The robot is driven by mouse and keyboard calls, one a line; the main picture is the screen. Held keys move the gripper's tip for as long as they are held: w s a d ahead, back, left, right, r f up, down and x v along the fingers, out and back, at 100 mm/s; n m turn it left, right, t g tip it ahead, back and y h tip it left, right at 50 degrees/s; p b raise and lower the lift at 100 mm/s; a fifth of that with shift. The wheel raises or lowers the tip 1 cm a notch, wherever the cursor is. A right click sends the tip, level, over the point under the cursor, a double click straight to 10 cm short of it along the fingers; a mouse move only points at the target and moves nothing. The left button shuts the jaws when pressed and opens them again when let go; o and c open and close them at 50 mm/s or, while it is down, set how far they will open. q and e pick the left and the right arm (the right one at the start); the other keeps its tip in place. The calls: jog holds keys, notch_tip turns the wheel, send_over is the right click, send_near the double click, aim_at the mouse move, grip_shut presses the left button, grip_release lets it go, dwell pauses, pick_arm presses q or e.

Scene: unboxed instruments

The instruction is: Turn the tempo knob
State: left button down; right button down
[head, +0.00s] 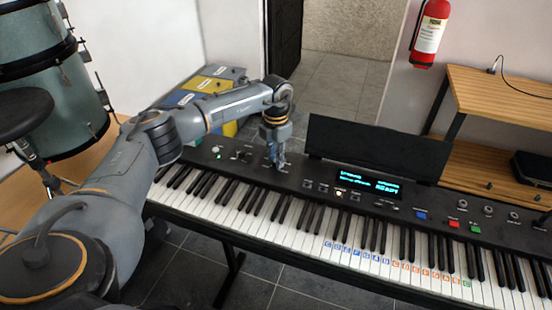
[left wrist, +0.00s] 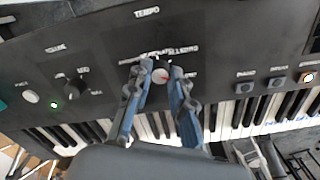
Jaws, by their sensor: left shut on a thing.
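The tempo knob (left wrist: 160,76) is a small round grey-white cap with a red mark, under the word TEMPO on the keyboard's black panel in the left wrist view. My left gripper (left wrist: 157,72) has its two blue-grey fingers shut on the knob, one on each side. In the head view my left gripper (head: 277,161) points down onto the left part of the panel and hides the knob. The electronic keyboard (head: 312,171) spans the head view, with a lit cyan display (head: 368,185). My right gripper is not in view.
A volume knob (left wrist: 69,83) and a lit green light (left wrist: 54,104) lie left of the tempo knob. Buttons (left wrist: 245,86) lie to its right. A black music rest (head: 375,148) stands behind the panel. Drums (head: 50,90) are at the left, wooden shelves (head: 500,95) at the right.

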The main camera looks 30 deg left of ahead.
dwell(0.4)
pick_arm(q)
jog(key=c, duration=1.2)
grip_release()
notch_tip(320, 180, up, 12)
jog(key=shift+r, duration=0.1)
